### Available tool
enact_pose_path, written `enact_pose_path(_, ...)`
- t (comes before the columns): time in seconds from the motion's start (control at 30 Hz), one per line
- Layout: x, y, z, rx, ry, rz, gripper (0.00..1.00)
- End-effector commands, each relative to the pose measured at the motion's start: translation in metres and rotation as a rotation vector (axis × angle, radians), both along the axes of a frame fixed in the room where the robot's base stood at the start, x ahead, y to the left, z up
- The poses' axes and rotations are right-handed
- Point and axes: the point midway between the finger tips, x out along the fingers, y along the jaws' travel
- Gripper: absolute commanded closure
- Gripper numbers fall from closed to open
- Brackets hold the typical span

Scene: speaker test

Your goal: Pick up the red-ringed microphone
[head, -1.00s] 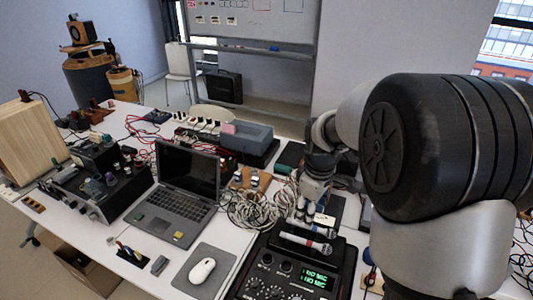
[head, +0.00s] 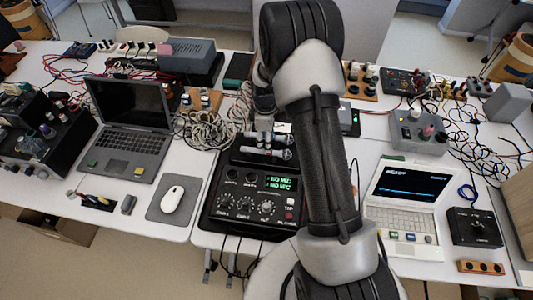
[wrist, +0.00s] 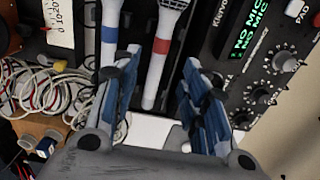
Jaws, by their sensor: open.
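The red-ringed microphone (wrist: 162,46) has a pale handle and shows between my gripper's fingers in the wrist view. The blue-ringed microphone (wrist: 109,34) lies parallel to its left, partly behind the left finger. My gripper (wrist: 160,62) is open, with blue-grey finger pads on either side of the red-ringed handle and no visible grip on it. In the head view both microphones lie side by side at the back of the black mixer (head: 208,212); the nearer one (head: 268,152) seems to be the red-ringed one. My arm hides part of the mixer's right side.
A tangle of pale cables (head: 207,128) lies just left of the microphones. A laptop (head: 131,118) and a mouse (head: 172,198) on a grey pad are further left. A small white terminal (head: 403,200) stands right of my arm. Free white tabletop is scarce.

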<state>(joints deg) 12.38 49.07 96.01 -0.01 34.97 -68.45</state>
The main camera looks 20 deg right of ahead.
Motion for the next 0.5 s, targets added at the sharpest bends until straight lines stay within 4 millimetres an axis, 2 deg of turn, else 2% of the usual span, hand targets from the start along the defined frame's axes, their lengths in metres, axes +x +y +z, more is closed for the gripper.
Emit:
enact_pose_path(0.03, 0.0, 0.0, -0.007, 0.0, 0.0, 0.0, 0.59)
enact_pose_path(0.27, 0.001, 0.0, -0.018, -0.001, -0.001, 0.0, 0.59)
enact_pose_path(0.5, 0.002, 0.002, -0.053, 0.001, 0.001, 0.0, 0.59)
